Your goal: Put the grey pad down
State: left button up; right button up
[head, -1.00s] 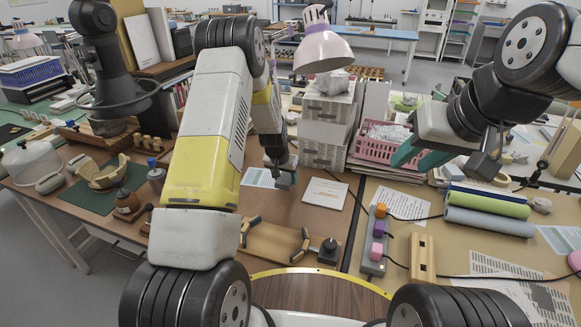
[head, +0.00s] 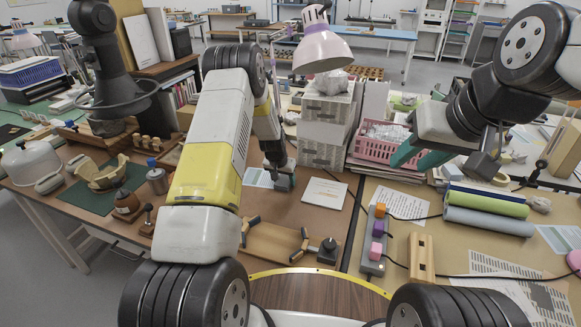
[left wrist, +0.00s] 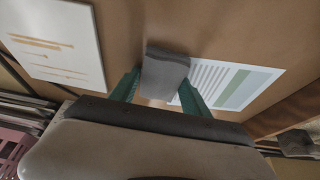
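The grey pad (left wrist: 165,75) is a small dark grey block. In the left wrist view it sits between the two green fingers of my left gripper (left wrist: 160,84), whose tips meet its sides. In the head view the pad (head: 284,182) is low at the brown tabletop, beside a printed sheet; I cannot tell for sure whether it touches the surface. My left gripper (head: 279,171) reaches down onto it, partly hidden by my arm. My right gripper (head: 412,160) hangs at the right with its green fingers apart and nothing seen between them.
A printed sheet (left wrist: 238,88) lies beside the pad, and a white card (head: 325,193) lies to its right. A wooden tray (head: 275,243) is nearer me. Bare tabletop lies around the pad.

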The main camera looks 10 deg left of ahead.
pick_arm(q)
jog(key=shift+o, duration=1.4)
jog(key=shift+r, duration=0.1)
